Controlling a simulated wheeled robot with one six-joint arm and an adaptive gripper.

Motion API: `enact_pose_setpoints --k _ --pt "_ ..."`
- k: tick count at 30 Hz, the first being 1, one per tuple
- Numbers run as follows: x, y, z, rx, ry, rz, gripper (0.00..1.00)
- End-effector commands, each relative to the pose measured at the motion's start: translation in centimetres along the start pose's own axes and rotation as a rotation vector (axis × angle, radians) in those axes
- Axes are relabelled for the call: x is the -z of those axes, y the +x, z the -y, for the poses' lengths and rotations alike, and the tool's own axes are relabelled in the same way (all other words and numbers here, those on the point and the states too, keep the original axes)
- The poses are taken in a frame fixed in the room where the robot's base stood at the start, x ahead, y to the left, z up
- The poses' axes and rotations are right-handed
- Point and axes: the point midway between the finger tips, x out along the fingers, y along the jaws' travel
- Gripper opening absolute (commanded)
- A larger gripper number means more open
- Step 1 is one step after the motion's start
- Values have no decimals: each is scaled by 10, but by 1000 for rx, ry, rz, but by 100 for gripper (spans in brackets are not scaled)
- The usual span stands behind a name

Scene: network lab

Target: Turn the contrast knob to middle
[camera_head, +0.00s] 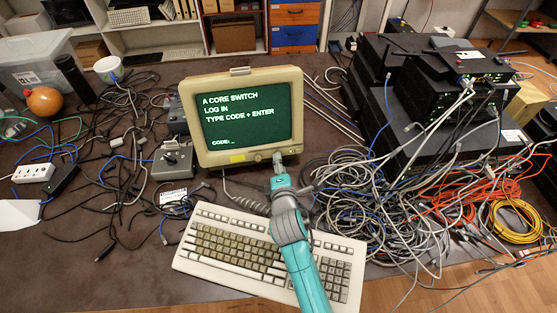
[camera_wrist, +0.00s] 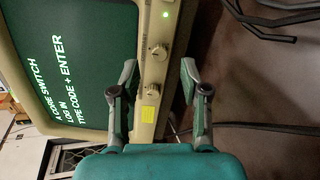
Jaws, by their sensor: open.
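A beige monitor (camera_head: 190,120) with a lit green screen stands on the table. Its lower bezel carries two round knobs, an upper one (camera_wrist: 158,50) and a lower one (camera_wrist: 153,93) in the wrist view. My gripper (camera_wrist: 157,72) is open and empty. In the wrist view its fingers lie on either side of the bezel strip, with the lower knob between them and the upper knob just past the tips. In the head view my gripper (camera_head: 278,158) is in front of the lower right bezel and hides part of it.
A yellow label (camera_wrist: 150,116) and a green light (camera_wrist: 165,14) are on the bezel. A keyboard (camera_head: 215,245) lies under my arm. Tangled cables (camera_head: 350,205) and stacked black network boxes (camera_head: 435,145) fill the right; a grey switch box (camera_head: 173,160) stands left.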

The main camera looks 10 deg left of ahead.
Motion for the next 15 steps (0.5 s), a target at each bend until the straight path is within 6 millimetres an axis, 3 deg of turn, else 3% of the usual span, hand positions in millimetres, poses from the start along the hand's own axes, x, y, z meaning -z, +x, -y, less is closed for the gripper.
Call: enact_pose_setpoints --k 9,15 --pt "1 -62 1 1 0 -2 46" --pt "1 -81 1 1 -1 -2 46"
